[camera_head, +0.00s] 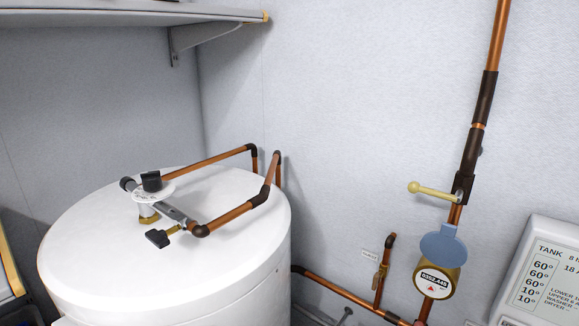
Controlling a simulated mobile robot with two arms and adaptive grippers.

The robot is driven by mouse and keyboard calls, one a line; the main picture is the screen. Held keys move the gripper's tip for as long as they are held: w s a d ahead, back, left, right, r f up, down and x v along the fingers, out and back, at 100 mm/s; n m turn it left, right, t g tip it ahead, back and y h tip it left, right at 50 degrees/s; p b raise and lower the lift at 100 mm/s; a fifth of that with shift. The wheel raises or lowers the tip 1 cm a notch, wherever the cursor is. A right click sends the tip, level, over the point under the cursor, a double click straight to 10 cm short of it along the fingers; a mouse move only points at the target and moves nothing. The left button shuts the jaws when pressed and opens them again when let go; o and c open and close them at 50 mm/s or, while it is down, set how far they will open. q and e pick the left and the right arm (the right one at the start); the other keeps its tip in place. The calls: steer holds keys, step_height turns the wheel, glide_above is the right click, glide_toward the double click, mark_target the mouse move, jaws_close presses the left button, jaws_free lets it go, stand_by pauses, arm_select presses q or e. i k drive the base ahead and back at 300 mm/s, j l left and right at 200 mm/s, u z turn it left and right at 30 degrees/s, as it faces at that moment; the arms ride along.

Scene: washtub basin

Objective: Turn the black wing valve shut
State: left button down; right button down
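Two black handles sit in the pipework on top of the white tank (90,250). One is a blocky black handle (158,238) on a short brass stem, low and in front of the grey fitting. The other is a black knob (151,181) above a white round disc (165,191) with markings. I cannot tell for certain which is the wing valve; each looks small here, and how far it is turned is unclear. Neither of my grippers is in view, and nothing touches the handles.
Copper pipes (225,218) run from the tank top toward the wall. On the right, a wall pipe (496,40) carries a cream lever (432,190) and a round meter (436,280) with a blue lid. A shelf (130,15) juts out upper left. A tank sign (545,275) stands lower right.

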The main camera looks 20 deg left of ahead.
mark_target(159, 238)
steer(key=j+u, duration=0.1)
steer(key=u, duration=0.35)
steer(key=i+u, duration=0.1)
steer(key=u, duration=0.35)
steer(key=i+u, duration=0.1)
steer(key=u, duration=0.35)
steer(key=k+j, duration=0.15)
steer(key=j, duration=0.2)
steer(key=k+j, duration=0.15)
steer(key=j, duration=0.15)
steer(key=k+j+u, duration=0.1)
steer(key=j, duration=0.25)
steer(key=k+j, duration=0.2)
steer(key=j, duration=0.15)
steer(key=k+j+u, duration=0.1)
steer(key=j, duration=0.25)
steer(key=k+j, duration=0.15)
steer(key=j, duration=0.2)
steer(key=k+j, duration=0.15)
steer(key=j, duration=0.2)
steer(key=i+l, duration=0.1)
steer(key=l, duration=0.2)
steer(key=i+l, duration=0.1)
steer(key=l, duration=0.25)
steer(key=u, duration=0.05)
